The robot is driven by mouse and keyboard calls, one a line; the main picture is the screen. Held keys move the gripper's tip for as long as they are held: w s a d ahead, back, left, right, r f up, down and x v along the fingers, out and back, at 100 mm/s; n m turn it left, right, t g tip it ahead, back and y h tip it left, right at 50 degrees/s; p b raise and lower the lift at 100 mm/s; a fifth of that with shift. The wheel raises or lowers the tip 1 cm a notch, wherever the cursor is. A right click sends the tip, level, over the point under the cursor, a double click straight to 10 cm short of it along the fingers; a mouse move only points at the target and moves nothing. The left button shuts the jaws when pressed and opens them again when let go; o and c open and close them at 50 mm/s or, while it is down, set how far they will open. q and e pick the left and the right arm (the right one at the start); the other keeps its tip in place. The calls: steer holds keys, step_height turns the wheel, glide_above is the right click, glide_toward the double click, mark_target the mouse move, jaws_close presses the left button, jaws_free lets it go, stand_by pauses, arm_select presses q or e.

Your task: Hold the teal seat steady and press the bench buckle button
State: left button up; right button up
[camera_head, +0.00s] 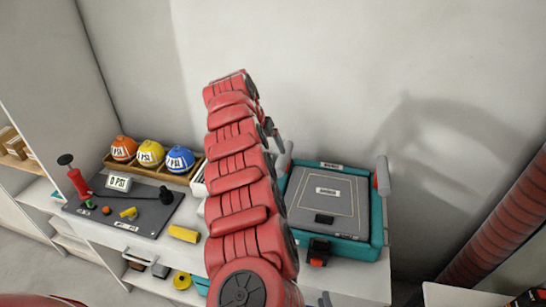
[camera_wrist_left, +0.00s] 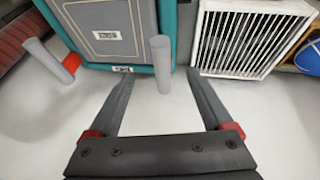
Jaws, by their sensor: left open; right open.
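The teal seat (camera_head: 376,215) with a grey pad stands on the worktop at the right, with a pale upright post at each side. The buckle (camera_head: 319,248), black with an orange-red button, is at its front edge. My left arm crosses the middle of the head view and hides part of the seat's left side. The left wrist view shows my left gripper (camera_wrist_left: 160,100) open, with a pale post (camera_wrist_left: 161,62) of the seat between its fingers, apparently untouched. My right gripper (camera_head: 528,298) is partly in view at the bottom right corner, away from the seat; its fingers are unclear.
A white slatted crate (camera_wrist_left: 250,40) stands beside the seat. Left of my arm are a wooden tray of orange, yellow and blue balls (camera_head: 180,158), a dark mat (camera_head: 150,222) with a red pump (camera_head: 79,183), and a yellow block (camera_head: 184,233). A wall rises behind.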

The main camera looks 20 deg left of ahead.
mark_target(277, 166)
arm_select(q)
steer(key=x, duration=1.4)
steer(key=shift+a+f, duration=0.15)
steer(key=shift+f, duration=0.2)
steer(key=shift+w+a+f, duration=0.1)
steer(key=shift+w+f, duration=0.05)
steer(key=shift+w, duration=0.15)
steer(key=shift+w+d+f, duration=0.1)
steer(key=shift+d+f, duration=0.1)
steer(key=shift+f, duration=0.2)
steer(key=shift+w+d+f, duration=0.15)
steer(key=shift+d+f, duration=0.05)
steer(key=shift+f, duration=0.25)
jaws_close()
